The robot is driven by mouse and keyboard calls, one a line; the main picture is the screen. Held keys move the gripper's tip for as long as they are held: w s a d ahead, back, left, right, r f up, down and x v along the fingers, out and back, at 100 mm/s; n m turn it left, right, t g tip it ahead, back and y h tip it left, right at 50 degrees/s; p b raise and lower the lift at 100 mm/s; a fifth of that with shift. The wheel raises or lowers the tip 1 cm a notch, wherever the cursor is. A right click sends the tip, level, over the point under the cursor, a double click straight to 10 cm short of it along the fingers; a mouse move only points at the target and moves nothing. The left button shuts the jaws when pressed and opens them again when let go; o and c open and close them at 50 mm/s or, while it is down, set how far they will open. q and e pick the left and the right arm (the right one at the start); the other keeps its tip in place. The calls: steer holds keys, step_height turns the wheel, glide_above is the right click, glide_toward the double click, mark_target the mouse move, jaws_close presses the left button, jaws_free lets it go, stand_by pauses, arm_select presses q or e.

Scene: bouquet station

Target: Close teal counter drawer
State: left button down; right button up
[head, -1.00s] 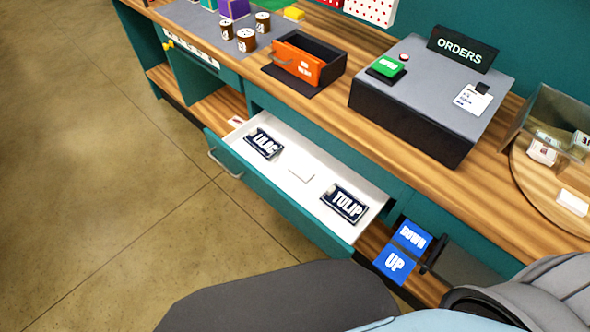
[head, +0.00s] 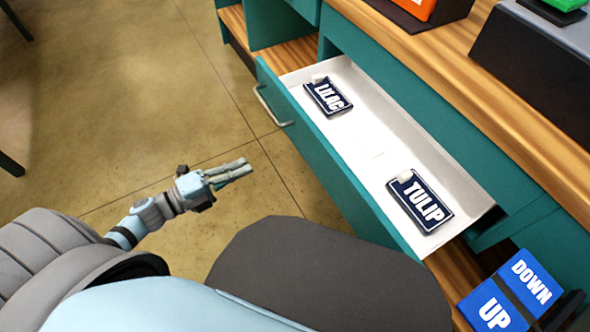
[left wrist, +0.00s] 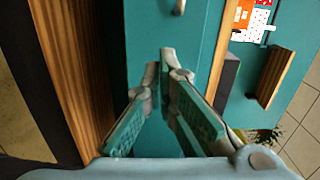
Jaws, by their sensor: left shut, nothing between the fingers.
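The teal counter drawer (head: 322,170) stands pulled out of the counter in the head view. Its white inside shows, with a silver bar handle (head: 268,108) on its teal front. It holds a LILAC sign (head: 327,96) and a TULIP sign (head: 420,202). My left gripper (head: 248,168) is shut and empty, left of the drawer front and apart from it, pointing toward it. In the left wrist view, the shut fingers (left wrist: 160,58) point at a teal panel (left wrist: 188,38) with part of a silver handle (left wrist: 180,6) at the top edge. My right gripper is not in view.
The wooden counter top (head: 480,85) runs above the drawer. Blue UP (head: 494,309) and DOWN (head: 535,278) panels lie near the drawer's right end. Open shelves (head: 290,52) are beyond its far end. The floor (head: 110,90) left of the drawer is clear.

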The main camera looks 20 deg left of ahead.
mark_target(306, 142)
arm_select(q)
steer(key=shift+m+g+h, duration=0.3)
steer(key=shift+m+h, duration=0.3)
steer(key=x, duration=0.9)
steer(key=r+x, duration=0.1)
steer(key=x, duration=0.4)
steer(key=shift+s+d+b, duration=0.2)
steer(key=shift+d+b, duration=0.1)
steer(key=shift+d, duration=0.2)
